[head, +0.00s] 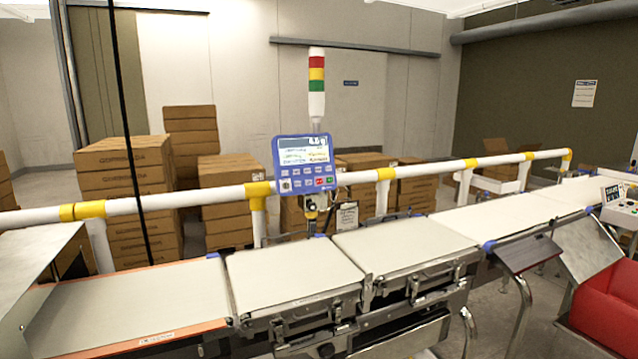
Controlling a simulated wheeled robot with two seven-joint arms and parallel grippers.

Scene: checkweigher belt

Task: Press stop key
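A blue control panel (306,189) with a lit screen (304,149) stands on a post behind the belt, near the middle of the head view. Rows of small keys lie under its screen. In the bottom row at the right are a red key (320,182) and a green key (329,180). The key labels are too small to read, so I cannot tell for sure which is the stop key. Neither of my grippers shows in the head view.
A checkweigher belt (285,273) runs across the front. A white rail with yellow joints (257,189) passes behind it. A red, yellow and green light tower (316,74) rises above the panel. Stacked cartons (123,158) stand behind. A red bin (608,305) is at the right.

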